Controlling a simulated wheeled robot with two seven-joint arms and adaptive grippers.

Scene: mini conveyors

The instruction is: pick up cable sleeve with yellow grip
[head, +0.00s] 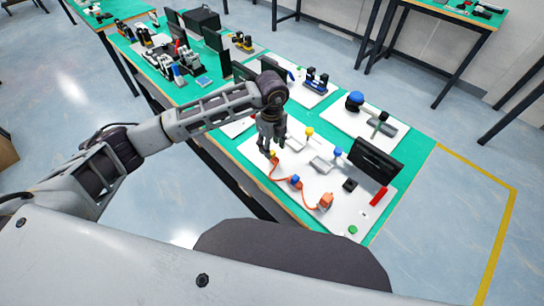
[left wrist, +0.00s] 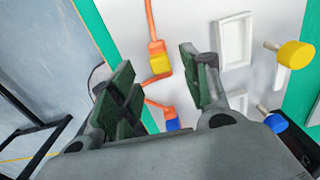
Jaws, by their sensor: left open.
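The cable sleeve with the yellow grip (left wrist: 160,63) lies on the white board in the left wrist view, with orange cable at both ends. In the head view its yellow grip (head: 273,154) shows just below my left gripper (head: 271,148). My left gripper (left wrist: 158,88) is open and empty, its two dark fingers apart. The yellow grip appears in the gap beyond the fingertips; I cannot tell the exact height between them. A similar sleeve with a blue grip (left wrist: 172,124) lies on the same cable, and shows in the head view (head: 295,181). My right gripper is not in view.
The white board (head: 325,203) also holds a yellow knob (head: 309,131), a blue knob (head: 337,152), an orange block (head: 325,201), a red bar (head: 379,196) and a black upright panel (head: 376,161). The green table (head: 414,158) has more boards farther back.

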